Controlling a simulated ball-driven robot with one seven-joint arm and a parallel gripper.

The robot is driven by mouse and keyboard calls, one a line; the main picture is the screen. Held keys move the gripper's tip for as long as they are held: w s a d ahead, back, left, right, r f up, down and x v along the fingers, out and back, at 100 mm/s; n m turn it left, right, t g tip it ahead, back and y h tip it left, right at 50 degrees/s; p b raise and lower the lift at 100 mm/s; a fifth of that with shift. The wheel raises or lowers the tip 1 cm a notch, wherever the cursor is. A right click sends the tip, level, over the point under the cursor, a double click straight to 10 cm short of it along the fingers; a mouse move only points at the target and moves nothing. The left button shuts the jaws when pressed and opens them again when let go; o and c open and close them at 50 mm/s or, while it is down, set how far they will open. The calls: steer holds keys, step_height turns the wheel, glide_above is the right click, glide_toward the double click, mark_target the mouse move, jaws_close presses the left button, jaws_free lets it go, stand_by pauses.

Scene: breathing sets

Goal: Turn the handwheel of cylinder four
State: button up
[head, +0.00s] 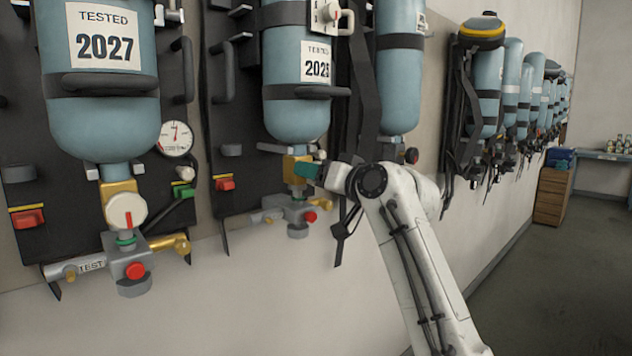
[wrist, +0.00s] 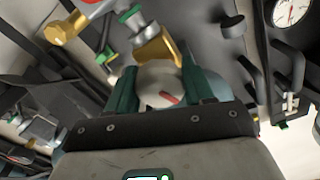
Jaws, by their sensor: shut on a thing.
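A blue cylinder (head: 292,115) with a "TESTED" label hangs neck down on a dark backplate in the head view. My gripper (head: 306,171) reaches its brass valve (head: 288,170) from the right. In the wrist view my gripper (wrist: 161,88) has its green fingers on either side of a pale round handwheel (wrist: 155,82) with a red mark, and is shut on it. The red mark lies slanted in that view. The handwheel is hidden behind my gripper in the head view. No number four is readable on the cylinder.
Left of it hangs another cylinder (head: 103,120) marked 2027, with its own white handwheel (head: 127,211) and a gauge (head: 176,138). More blue cylinders with harnesses line the wall to the right. A wooden drawer unit (head: 552,196) stands beyond; the floor at right is clear.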

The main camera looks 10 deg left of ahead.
steer(key=n+b, duration=0.1)
steer(key=n, duration=0.3)
steer(key=shift+d+n+b, duration=0.1)
steer(key=shift+n+b, duration=0.2)
steer(key=n+b, duration=0.1)
steer(key=n, duration=0.2)
steer(key=shift+n, duration=0.4)
steer(key=n+b, duration=0.1)
steer(key=n, duration=0.9)
steer(key=shift+s+n+b, duration=0.1)
steer(key=shift+n+b, duration=0.2)
steer(key=shift+n, duration=0.1)
steer(key=n, duration=0.4)
steer(key=shift+n, duration=0.3)
steer(key=n, duration=0.3)
steer(key=shift+f+n, duration=0.1)
steer(key=shift+n, duration=0.2)
steer(key=shift+a+f+n, duration=0.1)
steer(key=shift+n, duration=0.9)
steer(key=shift+a+f+n, duration=0.1)
steer(key=shift+n, duration=0.9)
